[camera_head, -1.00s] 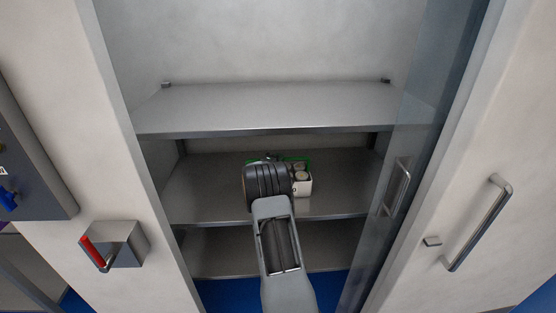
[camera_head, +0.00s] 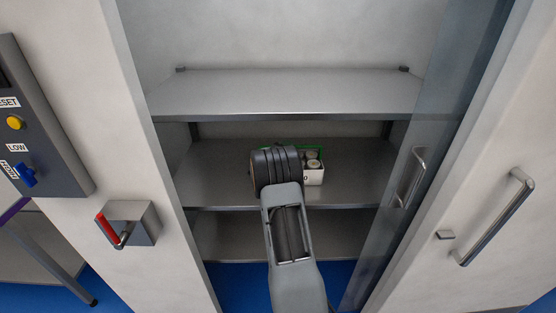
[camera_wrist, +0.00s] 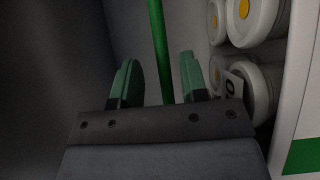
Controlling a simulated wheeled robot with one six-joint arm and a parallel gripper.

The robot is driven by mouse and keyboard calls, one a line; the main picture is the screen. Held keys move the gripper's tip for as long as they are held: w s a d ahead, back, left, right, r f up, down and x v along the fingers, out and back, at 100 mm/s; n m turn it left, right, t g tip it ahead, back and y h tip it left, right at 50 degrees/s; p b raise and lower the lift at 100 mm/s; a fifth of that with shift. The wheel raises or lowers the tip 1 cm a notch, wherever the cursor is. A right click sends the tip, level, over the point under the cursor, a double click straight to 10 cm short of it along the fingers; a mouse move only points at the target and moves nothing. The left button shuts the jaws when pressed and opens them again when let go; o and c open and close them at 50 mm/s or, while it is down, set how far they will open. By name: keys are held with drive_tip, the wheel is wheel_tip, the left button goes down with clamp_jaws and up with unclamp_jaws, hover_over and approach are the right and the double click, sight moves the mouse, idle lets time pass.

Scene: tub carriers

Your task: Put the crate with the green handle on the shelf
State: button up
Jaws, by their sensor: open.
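The crate (camera_head: 314,178), white with a green handle (camera_head: 309,149) and several white-lidded tubs, stands on the middle shelf (camera_head: 350,185) of the cabinet. My wrist hides its left part in the head view. In the wrist view, the green handle (camera_wrist: 160,35) runs between the two green fingers of my gripper (camera_wrist: 158,62). The fingers are open, with a gap on each side of the bar. Tubs with yellow dots and a white crate wall (camera_wrist: 298,85) show at the right. My gripper's fingers are hidden in the head view.
An upper shelf (camera_head: 290,92) is above the crate and a lower shelf (camera_head: 225,238) below it; both look empty. An open glass door (camera_head: 400,130) stands at the right. A control panel (camera_head: 40,130) and a red-handled latch (camera_head: 128,225) are at the left.

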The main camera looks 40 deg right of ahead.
drive_tip(key=s+a+r+m+y, duration=0.1)
drive_tip(key=s+a+y, duration=0.4)
drive_tip(key=a, duration=0.9)
drive_tip(key=s+a+r+m+y+b, duration=0.1)
drive_tip(key=s+a+y, duration=0.5)
drive_tip(key=s+a, duration=0.5)
drive_tip(key=s+a+r+m+y+b, duration=0.1)
drive_tip(key=s+a+y, duration=0.5)
drive_tip(key=a, duration=1.1)
drive_tip(key=s+r, duration=0.1)
drive_tip(key=s, duration=0.2)
drive_tip(key=shift+g, duration=0.3)
